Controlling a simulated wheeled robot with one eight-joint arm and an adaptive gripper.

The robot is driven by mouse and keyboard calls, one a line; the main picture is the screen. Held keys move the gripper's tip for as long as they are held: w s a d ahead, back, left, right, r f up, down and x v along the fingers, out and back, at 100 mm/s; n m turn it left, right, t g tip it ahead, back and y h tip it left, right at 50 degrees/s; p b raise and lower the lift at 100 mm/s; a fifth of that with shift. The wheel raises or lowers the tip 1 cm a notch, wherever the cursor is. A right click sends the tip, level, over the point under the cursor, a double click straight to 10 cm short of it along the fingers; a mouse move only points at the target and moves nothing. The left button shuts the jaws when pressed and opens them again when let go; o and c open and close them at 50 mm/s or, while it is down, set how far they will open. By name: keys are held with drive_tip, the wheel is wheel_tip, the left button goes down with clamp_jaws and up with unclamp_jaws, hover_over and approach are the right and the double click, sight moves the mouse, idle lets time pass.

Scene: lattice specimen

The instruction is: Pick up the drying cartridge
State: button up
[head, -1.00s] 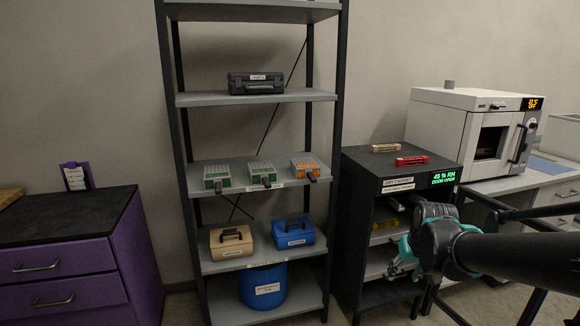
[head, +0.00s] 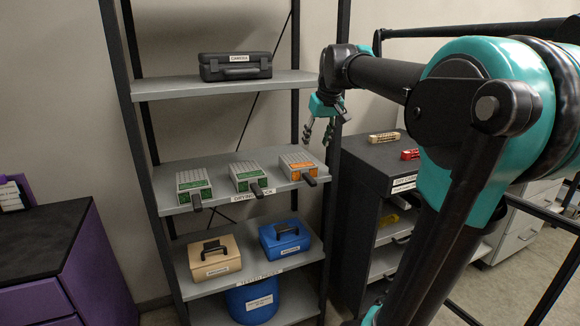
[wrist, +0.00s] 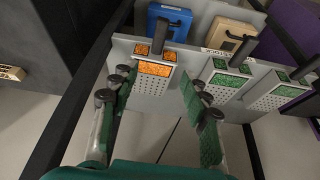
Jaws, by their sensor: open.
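Three drying cartridges stand side by side on the middle shelf, each a grey perforated block with coloured ends and a dark handle at the front. The left cartridge (head: 192,185) and the middle cartridge (head: 247,175) are green. The right cartridge (head: 297,162) is orange. In the wrist view the orange cartridge (wrist: 154,75) lies ahead between the spread fingers; two green cartridges (wrist: 225,82) (wrist: 278,96) are to its right. My gripper (head: 320,134) is open and empty, above and right of the orange cartridge, near the rack's right post. It also shows in the wrist view (wrist: 157,92).
A black case (head: 235,68) sits on the shelf above. A tan case (head: 214,256) and a blue case (head: 285,240) are below, with a blue drum (head: 255,300) underneath. A dark cabinet (head: 375,150) at right carries a tan block (head: 384,137) and a red block (head: 410,154).

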hover_over(308, 175)
drive_tip(key=s, duration=0.3)
wheel_tip(308, 175, down, 10)
drive_tip(key=shift+d+f, duration=0.1)
drive_tip(key=shift+d, duration=0.05)
drive_tip(key=shift+w+d+x, duration=0.15)
drive_tip(key=shift+x, duration=1.15)
drive_tip(key=shift+w+d+x, duration=0.1)
drive_tip(key=shift+w+x, duration=0.05)
drive_tip(key=shift+x, duration=1.15)
drive_tip(key=shift+a, duration=0.15)
clamp_jaws()
